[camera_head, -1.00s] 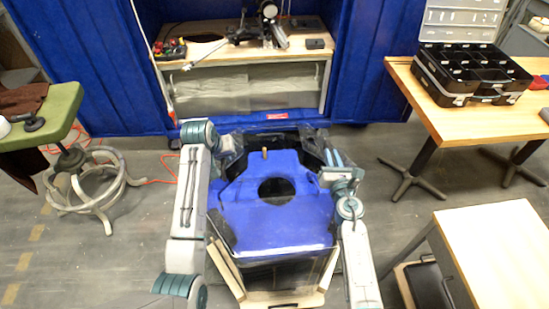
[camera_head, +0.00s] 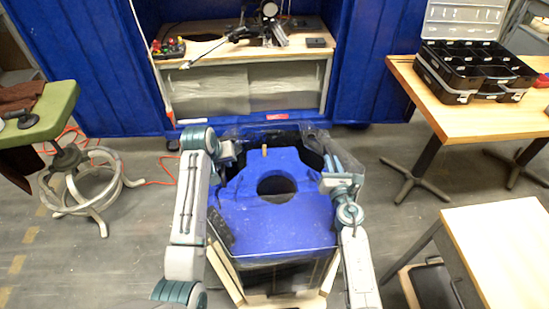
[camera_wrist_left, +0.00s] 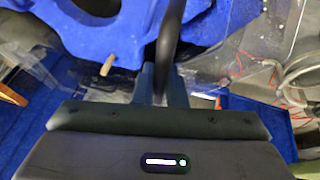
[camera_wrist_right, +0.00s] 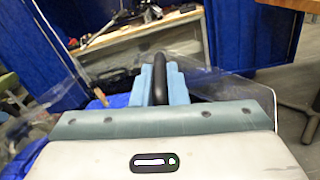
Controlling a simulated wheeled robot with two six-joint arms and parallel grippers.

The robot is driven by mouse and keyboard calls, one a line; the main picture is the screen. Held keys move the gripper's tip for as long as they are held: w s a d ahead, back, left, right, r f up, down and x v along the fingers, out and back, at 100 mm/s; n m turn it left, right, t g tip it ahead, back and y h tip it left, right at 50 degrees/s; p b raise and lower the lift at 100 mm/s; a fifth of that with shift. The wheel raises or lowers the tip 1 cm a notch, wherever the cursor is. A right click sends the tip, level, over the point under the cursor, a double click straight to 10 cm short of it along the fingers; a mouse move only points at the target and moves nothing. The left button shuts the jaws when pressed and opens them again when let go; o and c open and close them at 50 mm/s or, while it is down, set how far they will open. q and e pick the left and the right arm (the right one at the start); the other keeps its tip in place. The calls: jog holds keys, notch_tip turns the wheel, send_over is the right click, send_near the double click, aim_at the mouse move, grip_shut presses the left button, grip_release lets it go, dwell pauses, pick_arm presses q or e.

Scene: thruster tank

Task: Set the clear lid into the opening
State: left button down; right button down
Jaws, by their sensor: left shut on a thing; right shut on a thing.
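A clear lid (camera_wrist_right: 228,90) is held between my two grippers above a blue interior (camera_head: 270,222), which shows through it and has a round dark hole. My left gripper (camera_head: 230,150) is shut on the lid's black handle (camera_wrist_left: 168,42) at the left. My right gripper (camera_head: 333,164) is shut on another black handle (camera_wrist_right: 160,72) at the right. A wooden peg (camera_head: 264,150) stands up at the back of the blue interior. The lid's edges are faint, and I cannot tell whether it touches the rim of the opening.
Pale wooden bars (camera_head: 225,272) frame the front. A blue cabinet with a workbench (camera_head: 240,60) stands behind. A green stool (camera_head: 55,112) is at the left. A wooden table with a black organizer case (camera_head: 470,72) and a pale table (camera_head: 500,240) stand at the right.

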pick_arm(q)
jog(key=shift+d+f+b, duration=0.25)
jog(key=shift+f+b, duration=0.15)
jog(key=shift+f, duration=0.25)
pick_arm(e)
jog(key=shift+w+a+f, duration=0.1)
jog(key=shift+a+f, duration=0.05)
jog(key=shift+f, duration=0.45)
pick_arm(q)
jog(key=c, duration=1.5)
grip_release()
pick_arm(e)
jog(key=c, duration=1.4)
grip_release()
jog(key=shift+c, duration=0.2)
pick_arm(q)
jog(key=shift+a+r, duration=0.1)
jog(key=shift+a, duration=0.05)
pick_arm(e)
jog(key=shift+r, duration=0.1)
pick_arm(q)
jog(key=shift+r, duration=0.1)
jog(key=v, duration=1.2)
pick_arm(e)
jog(key=s, duration=0.4)
jog(key=s+d, duration=0.1)
jog(key=s, duration=0.7)
jog(key=shift+s+d, duration=0.1)
jog(key=shift+d, duration=0.25)
